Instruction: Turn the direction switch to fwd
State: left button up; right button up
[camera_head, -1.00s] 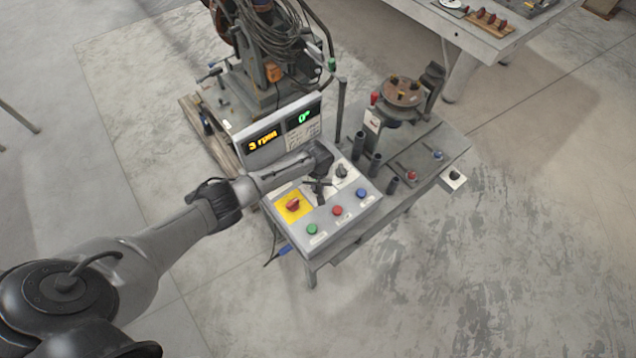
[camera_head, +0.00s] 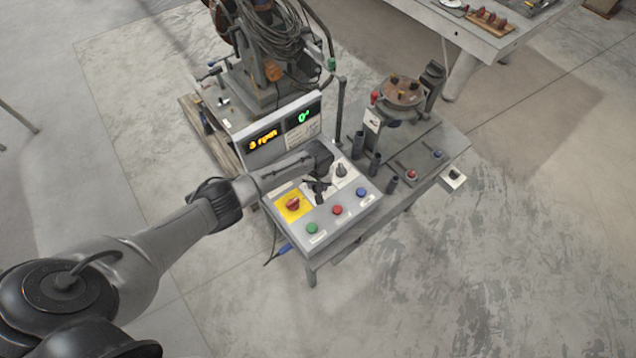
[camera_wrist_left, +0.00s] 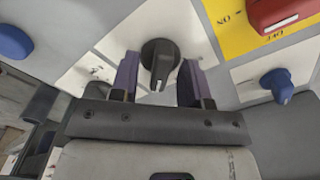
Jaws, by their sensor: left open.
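The control box carries a panel (camera_head: 328,228) with a red switch on a yellow plate (camera_head: 293,204). My left gripper (camera_head: 319,190) is over the panel, just right of that plate. In the left wrist view, a black rotary knob (camera_wrist_left: 160,58) with a white pointer mark sits between the open fingers of my left gripper (camera_wrist_left: 160,78). The pointer faces down towards the gripper body. I cannot tell whether the fingers touch the knob. The knob's label is not readable, and my gripper mostly hides it in the head view. My right gripper is not in view.
Another dark knob (camera_head: 341,170) stands right of my gripper. Green (camera_head: 312,228), red (camera_head: 337,210) and blue (camera_head: 361,193) buttons line the panel's front. The display (camera_head: 280,137) stands behind. Dark upright tubes (camera_head: 375,164) and a round fixture (camera_head: 403,92) stand to the right.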

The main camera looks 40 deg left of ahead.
pick_arm(q)
notch_tip(320, 180, up, 14)
jog(key=p, duration=0.1)
dwell(0.6)
jog(key=shift+f, duration=0.1)
dwell(0.5)
